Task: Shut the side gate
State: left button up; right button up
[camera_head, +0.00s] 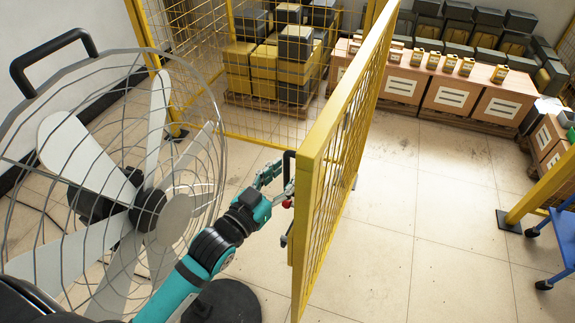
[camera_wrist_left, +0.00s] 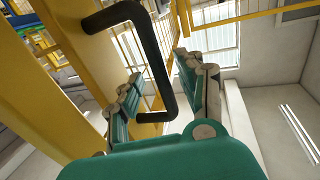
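The side gate (camera_head: 335,150) is a yellow-framed wire mesh panel. It stands swung open, jutting toward me in the middle of the head view. Its black bar handle (camera_head: 288,163) is on the left face near the close edge, and it shows large in the left wrist view (camera_wrist_left: 150,45). My left gripper (camera_head: 275,178) is at this handle. In the left wrist view my left gripper's fingers (camera_wrist_left: 155,72) are apart, with the handle between them; I cannot tell whether they touch it. My right gripper is in neither view.
A large caged fan (camera_head: 150,205) stands close at left, beside my left arm. Yellow mesh fence (camera_head: 190,40) and stacked bins (camera_head: 265,70) are behind. A yellow post (camera_head: 540,190) and blue chair (camera_head: 562,240) stand at right. The floor (camera_head: 420,220) between gate and post is clear.

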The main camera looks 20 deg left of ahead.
pick_arm(q)
jog(key=shift+x, duration=0.85)
jog(key=shift+c, duration=0.3)
grip_shut()
jog(key=shift+w+f, duration=0.1)
